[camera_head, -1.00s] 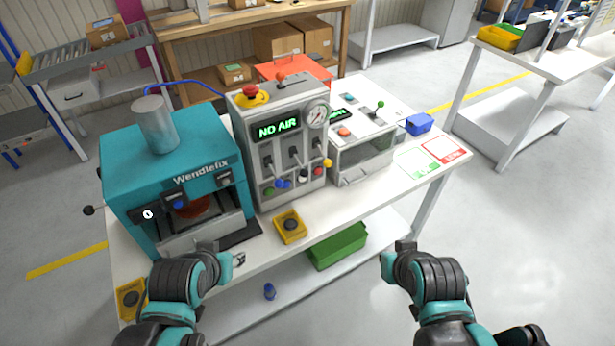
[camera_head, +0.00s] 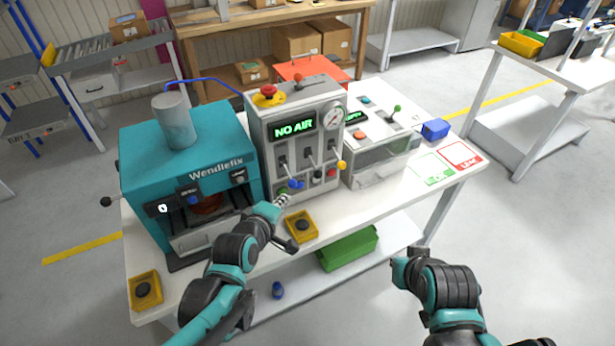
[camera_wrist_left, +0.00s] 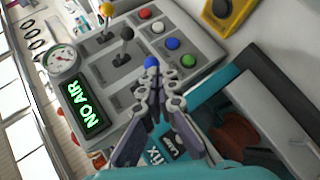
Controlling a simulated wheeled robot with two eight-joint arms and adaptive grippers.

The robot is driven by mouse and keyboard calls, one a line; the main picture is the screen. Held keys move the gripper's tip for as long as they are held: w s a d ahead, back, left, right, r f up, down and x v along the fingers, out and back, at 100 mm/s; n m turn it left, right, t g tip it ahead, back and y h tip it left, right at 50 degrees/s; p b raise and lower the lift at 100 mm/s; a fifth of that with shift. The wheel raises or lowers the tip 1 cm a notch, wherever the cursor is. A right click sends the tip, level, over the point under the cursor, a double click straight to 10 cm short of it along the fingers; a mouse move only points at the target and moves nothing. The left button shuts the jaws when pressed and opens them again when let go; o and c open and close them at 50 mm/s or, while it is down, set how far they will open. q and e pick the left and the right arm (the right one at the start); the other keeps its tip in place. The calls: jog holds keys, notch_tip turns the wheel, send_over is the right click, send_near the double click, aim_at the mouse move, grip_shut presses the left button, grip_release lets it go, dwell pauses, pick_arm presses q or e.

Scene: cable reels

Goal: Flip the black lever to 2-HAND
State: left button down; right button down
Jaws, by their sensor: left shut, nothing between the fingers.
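The grey control box (camera_head: 262,135) stands on the white table and shows NO AIR in green. Its front has three levers side by side, with blue, black and yellow knobs. The black lever (camera_wrist_left: 126,33) is the middle one and stands out from the panel; its position label is not legible. My left gripper (camera_head: 283,200) is at the box's lower front, below the levers. In the left wrist view the gripper (camera_wrist_left: 152,72) is shut and empty, close to the blue knob (camera_wrist_left: 151,61) and apart from the black one. My right gripper (camera_head: 398,262) is in front of the table, away from the box.
A teal press (camera_head: 185,150) stands left of the box, and a grey covered unit (camera_head: 380,160) stands right. Coloured buttons (camera_wrist_left: 173,43) sit beside the levers. A yellow button box (camera_head: 302,226) lies on the table near my left gripper. A green bin (camera_head: 348,247) is below.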

aim_at(314, 165)
pick_arm(q)
jog(key=w+d+n, duration=0.1)
jog(key=n, duration=0.1)
jog(key=w+d+n+t, duration=0.1)
jog(key=w+n+h, duration=0.1)
jog(key=n, duration=0.1)
jog(key=shift+d+n+t, duration=0.3)
jog(key=shift+d+t, duration=0.1)
jog(key=b+x, duration=0.3)
jog(key=x, duration=0.7)
jog(key=shift+s+r+g+p, duration=0.15)
jog(key=shift+r+g+p, duration=0.15)
jog(key=shift+p, duration=0.3)
